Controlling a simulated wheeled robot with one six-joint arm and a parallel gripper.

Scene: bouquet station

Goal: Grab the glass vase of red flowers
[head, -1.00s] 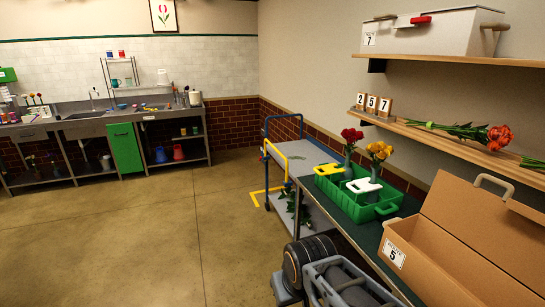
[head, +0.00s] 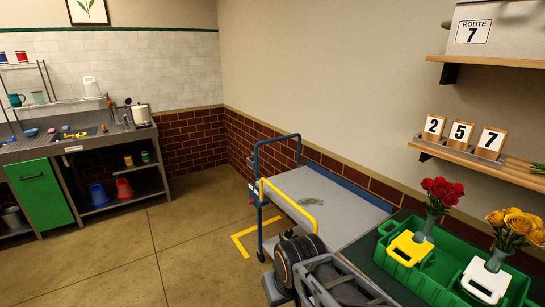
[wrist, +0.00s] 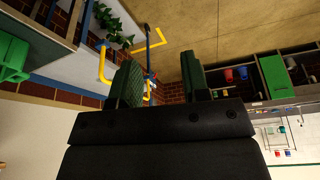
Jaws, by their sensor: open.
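The glass vase (head: 429,222) of red flowers (head: 440,192) stands upright in the green tray (head: 388,262) at the lower right of the head view. A second vase with yellow flowers (head: 517,228) stands in the same tray, to its right. My gripper (wrist: 160,78) is in the wrist view, with its two green-padded fingers apart and nothing between them. The red flowers do not show in the wrist view, and my gripper is well away from them. The head view does not show the gripper fingers.
A yellow handle piece (head: 409,248) and a white one (head: 486,279) are at the tray's near side. A blue-railed cart (head: 310,200) stands left of the bench. Shelves with number cards (head: 460,136) hang above. The floor (head: 190,250) at left is clear.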

